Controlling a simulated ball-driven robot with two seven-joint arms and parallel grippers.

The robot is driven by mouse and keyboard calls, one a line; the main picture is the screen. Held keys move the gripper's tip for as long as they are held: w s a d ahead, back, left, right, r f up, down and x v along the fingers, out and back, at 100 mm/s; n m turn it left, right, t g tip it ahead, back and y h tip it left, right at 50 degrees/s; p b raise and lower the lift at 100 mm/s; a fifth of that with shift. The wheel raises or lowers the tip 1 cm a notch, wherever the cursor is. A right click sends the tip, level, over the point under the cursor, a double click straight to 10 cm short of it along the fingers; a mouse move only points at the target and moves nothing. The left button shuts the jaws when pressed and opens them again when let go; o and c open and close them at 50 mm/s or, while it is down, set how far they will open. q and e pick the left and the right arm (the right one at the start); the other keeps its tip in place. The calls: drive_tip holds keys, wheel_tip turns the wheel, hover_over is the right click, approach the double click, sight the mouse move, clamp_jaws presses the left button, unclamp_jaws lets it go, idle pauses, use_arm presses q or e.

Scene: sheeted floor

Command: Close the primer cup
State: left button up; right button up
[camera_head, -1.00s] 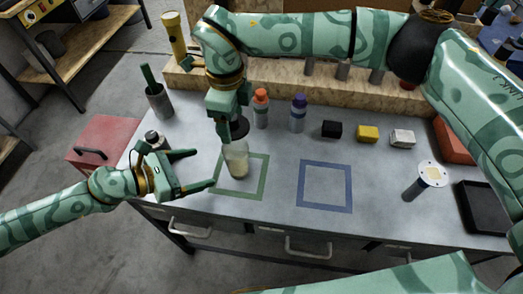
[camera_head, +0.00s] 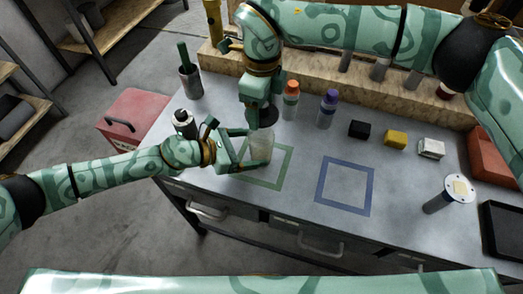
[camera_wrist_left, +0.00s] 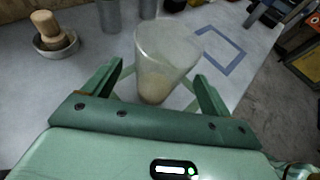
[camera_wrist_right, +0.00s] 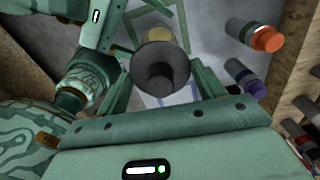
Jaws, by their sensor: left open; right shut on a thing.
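The clear primer cup (camera_head: 261,146) stands upright at the left part of the green square outline (camera_head: 287,168), with beige primer low inside. In the left wrist view the cup (camera_wrist_left: 166,62) has an open rim. My left gripper (camera_head: 246,150) is open, with its fingers (camera_wrist_left: 160,85) on either side of the cup; I cannot tell whether they touch it. My right gripper (camera_head: 262,106) points down over the cup, shut on a dark round lid (camera_wrist_right: 160,70). The lid is above the cup, partly hidden by the gripper in the head view.
An orange-capped bottle (camera_head: 290,100) and a purple-capped bottle (camera_head: 327,108) stand close right of my right gripper. Black (camera_head: 359,129), yellow (camera_head: 396,138) and white (camera_head: 431,148) blocks lie farther right. The blue square outline (camera_head: 344,186) is empty. A bowl (camera_wrist_left: 55,42) holds a wooden-handled thing.

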sight(261, 149)
use_arm(q)
drive_tip(key=shift+x, duration=1.85)
drive_tip(key=shift+c, duration=0.3)
drive_tip(key=c, duration=1.4)
use_arm(e)
drive_tip(key=shift+f, duration=2.45)
drive_tip(key=shift+a, duration=0.1)
drive_tip(key=shift+f, duration=0.9)
drive_tip(key=shift+f, duration=0.6)
drive_tip(key=o, duration=1)
